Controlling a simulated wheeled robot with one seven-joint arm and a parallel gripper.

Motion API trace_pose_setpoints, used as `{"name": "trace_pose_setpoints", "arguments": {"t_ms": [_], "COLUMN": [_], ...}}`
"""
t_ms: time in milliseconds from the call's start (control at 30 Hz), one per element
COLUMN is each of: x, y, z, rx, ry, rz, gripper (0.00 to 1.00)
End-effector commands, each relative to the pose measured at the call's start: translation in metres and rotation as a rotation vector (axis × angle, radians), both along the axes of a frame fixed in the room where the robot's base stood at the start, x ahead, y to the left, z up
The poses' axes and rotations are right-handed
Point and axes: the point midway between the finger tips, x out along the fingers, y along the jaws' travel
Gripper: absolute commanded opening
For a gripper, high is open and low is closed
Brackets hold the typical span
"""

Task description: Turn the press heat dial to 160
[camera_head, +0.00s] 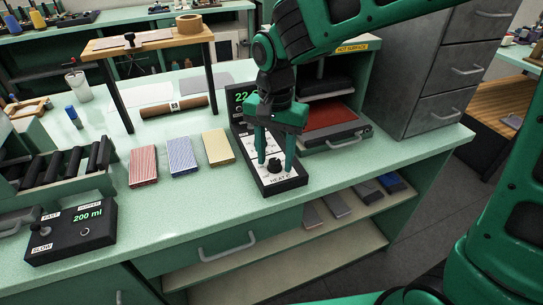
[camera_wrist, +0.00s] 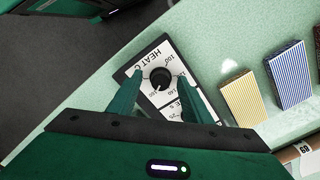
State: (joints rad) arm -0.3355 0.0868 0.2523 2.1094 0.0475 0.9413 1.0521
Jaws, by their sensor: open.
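The black press heat dial (camera_head: 275,166) sits on a white face marked HEAT at the front end of the black control box (camera_head: 292,184). In the wrist view the dial (camera_wrist: 161,79) is a round black knob with a pale pointer mark, ringed by numbers; which number it points to is too small to tell. My gripper (camera_head: 275,163) points down over the dial. In the wrist view its two green fingers (camera_wrist: 152,92) are apart, one on each side of the knob, with visible gaps. I cannot tell whether the fingertips are down at knob height.
The heat press with a red pad (camera_head: 330,117) stands right of the control box, labelled HOT SURFACE. Red, blue and yellow striped blocks (camera_head: 217,147) lie to the left. A 200 ml control box (camera_head: 72,232) sits at front left. The counter's front edge is close to the dial.

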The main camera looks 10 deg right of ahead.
Motion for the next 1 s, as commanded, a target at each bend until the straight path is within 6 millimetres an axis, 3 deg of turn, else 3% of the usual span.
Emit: {"name": "trace_pose_setpoints", "arguments": {"t_ms": [167, 600, 800, 1000], "x": [0.001, 0.000, -0.001, -0.001], "y": [0.000, 0.000, 0.000, 0.000], "z": [0.014, 0.090, 0.105, 0.107], "rx": [0.002, 0.001, -0.001, -0.001], "ry": [-0.005, 0.000, 0.003, 0.003], "rz": [-0.001, 0.000, 0.000, 0.000], "gripper": [0.45, 0.45, 0.45, 0.45]}}
